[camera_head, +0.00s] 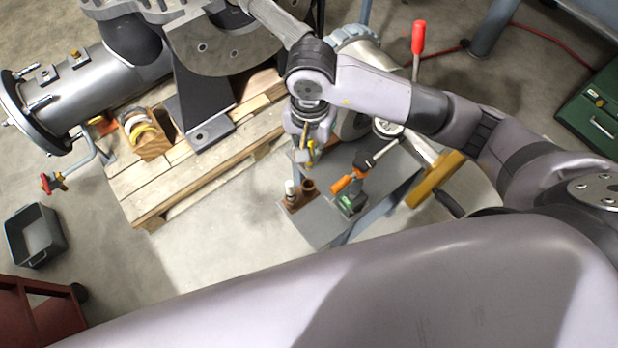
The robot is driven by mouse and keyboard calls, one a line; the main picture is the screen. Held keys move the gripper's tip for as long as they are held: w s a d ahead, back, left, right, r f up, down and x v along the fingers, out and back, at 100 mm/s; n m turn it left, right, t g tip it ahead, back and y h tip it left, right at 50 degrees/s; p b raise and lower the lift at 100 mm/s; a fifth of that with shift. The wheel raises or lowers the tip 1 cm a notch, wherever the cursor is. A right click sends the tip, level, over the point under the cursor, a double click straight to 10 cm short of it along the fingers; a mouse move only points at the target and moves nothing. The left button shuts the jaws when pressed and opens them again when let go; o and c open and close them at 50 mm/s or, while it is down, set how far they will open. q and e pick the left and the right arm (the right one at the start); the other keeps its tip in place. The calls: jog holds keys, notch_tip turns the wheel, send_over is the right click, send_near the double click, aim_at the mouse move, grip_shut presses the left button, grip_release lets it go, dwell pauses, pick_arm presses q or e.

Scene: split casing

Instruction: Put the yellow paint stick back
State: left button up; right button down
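The yellow paint stick (311,147) shows as a small upright yellow piece at the fingers of my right gripper (304,156), which points down and appears shut on it. Much of the stick is hidden by the fingers. Below and slightly in front is a small brown holder (297,201) on a grey plate. A white stick (290,186) stands in its left socket, and its right socket (308,186) looks empty. The gripper is above the holder, apart from it. My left gripper is not in view.
An orange and green power tool (351,204) stands just right of the holder on the grey plate (318,226). A wooden pallet (150,190) with a wooden block of rings (143,135) lies at left. A dark bin (36,237) stands on the floor.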

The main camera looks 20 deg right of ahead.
aim_at(309, 169)
notch_tip(309, 169, down, 8)
notch_tip(309, 169, down, 4)
jog(key=shift+f, duration=0.6)
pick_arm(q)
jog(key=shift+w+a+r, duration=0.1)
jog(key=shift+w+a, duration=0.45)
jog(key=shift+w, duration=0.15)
pick_arm(e)
jog(key=shift+w, duration=0.1)
jog(key=shift+f, duration=0.2)
jog(key=c, duration=1.6)
grip_release()
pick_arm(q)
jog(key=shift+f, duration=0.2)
